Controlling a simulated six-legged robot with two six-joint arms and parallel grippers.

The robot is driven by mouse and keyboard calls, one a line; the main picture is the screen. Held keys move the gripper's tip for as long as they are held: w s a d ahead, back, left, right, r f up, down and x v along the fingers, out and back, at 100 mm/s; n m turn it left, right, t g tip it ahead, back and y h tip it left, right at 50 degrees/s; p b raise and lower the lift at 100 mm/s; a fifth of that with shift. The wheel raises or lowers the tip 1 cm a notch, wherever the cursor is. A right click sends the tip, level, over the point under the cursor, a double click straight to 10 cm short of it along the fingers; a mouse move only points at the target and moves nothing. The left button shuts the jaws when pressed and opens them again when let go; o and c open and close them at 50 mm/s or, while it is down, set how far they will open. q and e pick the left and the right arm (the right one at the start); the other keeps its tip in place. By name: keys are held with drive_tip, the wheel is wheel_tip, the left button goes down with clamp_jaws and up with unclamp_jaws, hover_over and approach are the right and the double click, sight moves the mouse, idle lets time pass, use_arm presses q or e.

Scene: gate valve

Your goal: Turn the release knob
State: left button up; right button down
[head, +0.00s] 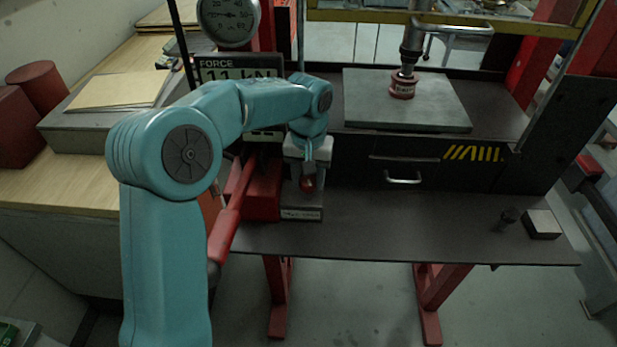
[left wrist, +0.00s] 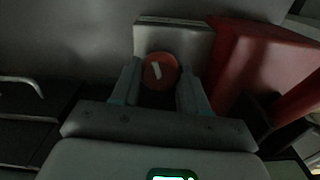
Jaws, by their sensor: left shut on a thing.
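The release knob is a round red-orange knob with a white mark on its face. In the head view the knob (head: 307,184) shows only in part below my left gripper (head: 308,178), at the front of a grey block beside the red pump. In the left wrist view the knob (left wrist: 160,71) sits between the two fingers of my left gripper (left wrist: 158,88), which is shut on it. The white mark is slightly tilted. My right gripper is in neither view.
A red pump body (head: 258,190) with a long red lever (head: 228,215) stands close left of the knob. A force display (head: 238,70) and round gauge (head: 229,18) are behind. The dark bench (head: 400,220) is mostly clear, with a small block (head: 541,223) at right.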

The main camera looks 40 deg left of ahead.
sight(308, 180)
use_arm(q)
drive_tip(key=n+b, duration=0.1)
drive_tip(key=n, duration=0.5)
drive_tip(key=shift+n, duration=0.3)
drive_tip(key=n+b, duration=0.1)
drive_tip(key=n, duration=0.4)
drive_tip(key=shift+r+n, duration=0.1)
drive_tip(key=shift+n, duration=0.3)
drive_tip(key=o, duration=1.1)
drive_tip(key=shift+c, duration=0.2)
drive_tip(key=shift+r, duration=0.25)
wheel_tip(308, 180, up, 16)
drive_tip(key=p, duration=0.2)
drive_tip(key=shift+f, duration=0.1)
